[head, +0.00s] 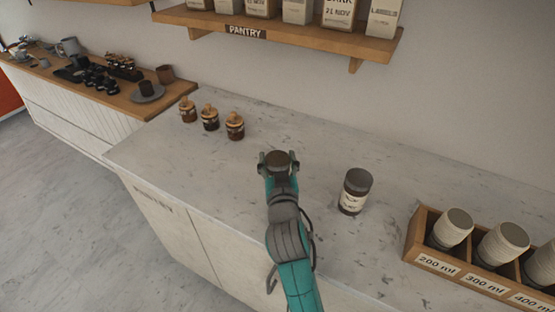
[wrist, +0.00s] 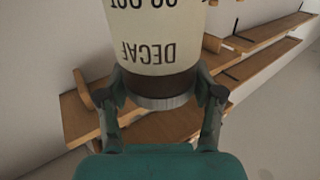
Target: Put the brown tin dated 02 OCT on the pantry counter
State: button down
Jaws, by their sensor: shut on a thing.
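My gripper (head: 277,160) is shut on a brown tin with a grey lid (head: 278,157) over the middle of the pantry counter (head: 240,165). In the wrist view the tin (wrist: 155,45) appears upside down between my fingers, which grip near its lid end. Its cream label reads DECAF, with a date line ending in OCT. The date's digits are cut by the frame edge and not surely readable. My arm hides the tin's lower part in the head view, so I cannot tell whether it touches the counter. Another brown tin (head: 355,192) stands upright to the right.
Three small jars with wooden tops (head: 210,118) stand at the counter's back left. A wooden cup holder (head: 425,262) is at the right. The PANTRY shelf (head: 310,38) with several packages is above. Bare counter lies between the jars and my gripper.

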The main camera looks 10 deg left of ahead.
jog(key=shift+c, duration=0.9)
grip_release()
jog(key=shift+f, duration=0.1)
jog(key=shift+s, duration=0.1)
jog(key=v, duration=1.2)
